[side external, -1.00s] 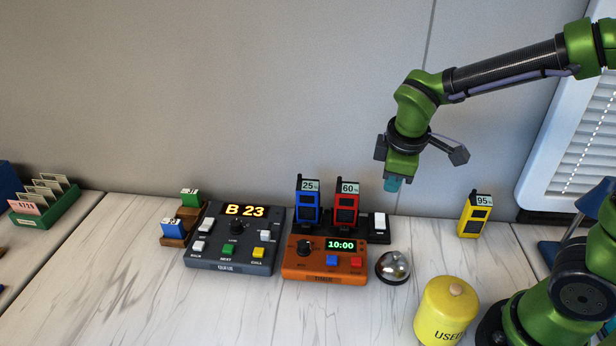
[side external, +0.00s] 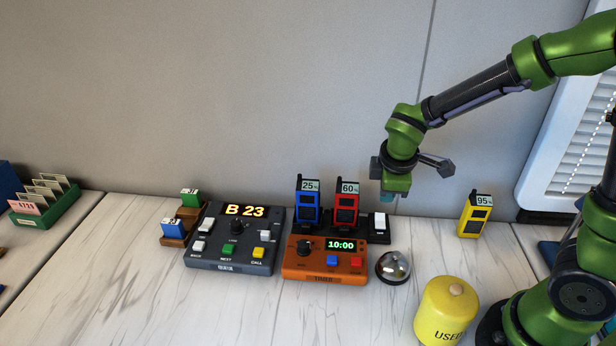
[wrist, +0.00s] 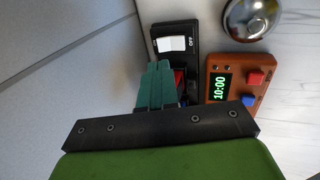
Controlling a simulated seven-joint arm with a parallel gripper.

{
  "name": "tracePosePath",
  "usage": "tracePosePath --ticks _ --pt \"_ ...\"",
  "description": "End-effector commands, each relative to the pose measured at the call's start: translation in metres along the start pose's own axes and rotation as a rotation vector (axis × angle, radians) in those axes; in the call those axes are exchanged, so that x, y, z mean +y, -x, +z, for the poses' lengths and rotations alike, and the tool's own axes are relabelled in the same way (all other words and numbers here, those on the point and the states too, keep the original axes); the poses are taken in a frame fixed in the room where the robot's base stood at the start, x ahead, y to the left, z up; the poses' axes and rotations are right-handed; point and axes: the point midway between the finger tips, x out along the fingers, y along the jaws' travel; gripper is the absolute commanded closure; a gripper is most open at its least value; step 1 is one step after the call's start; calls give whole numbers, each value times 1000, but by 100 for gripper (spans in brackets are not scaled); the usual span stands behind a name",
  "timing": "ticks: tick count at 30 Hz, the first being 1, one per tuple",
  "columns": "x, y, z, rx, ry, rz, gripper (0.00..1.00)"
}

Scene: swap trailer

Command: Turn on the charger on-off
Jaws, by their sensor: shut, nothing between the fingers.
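The charger (side external: 366,226) is a black base near the wall. It holds a blue radio (side external: 308,208) showing 25% and a red radio (side external: 346,208) showing 60%. Its white on-off rocker switch (side external: 380,221) is at the right end. The switch also shows in the wrist view (wrist: 171,44), with the word OFF beside it. My gripper (side external: 387,197) is above the switch end of the charger, pointing down and shut with nothing in it. In the wrist view, its green fingers (wrist: 158,72) are together, just short of the switch, and cover part of the charger.
An orange timer (side external: 296,268) reading 10:00 and a silver bell (side external: 393,267) stand in front of the charger. A dark B 23 console (side external: 210,262) is to the left. A yellow radio (side external: 475,215) showing 95% and a yellow canister (side external: 447,310) are to the right.

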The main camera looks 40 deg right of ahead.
Motion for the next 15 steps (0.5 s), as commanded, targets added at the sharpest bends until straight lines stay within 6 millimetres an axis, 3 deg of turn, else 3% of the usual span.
tracePosePath --ticks 6,15 --pt "-1 -44 1 -4 1 -4 100" --pt "0 -71 0 0 -1 -1 100"
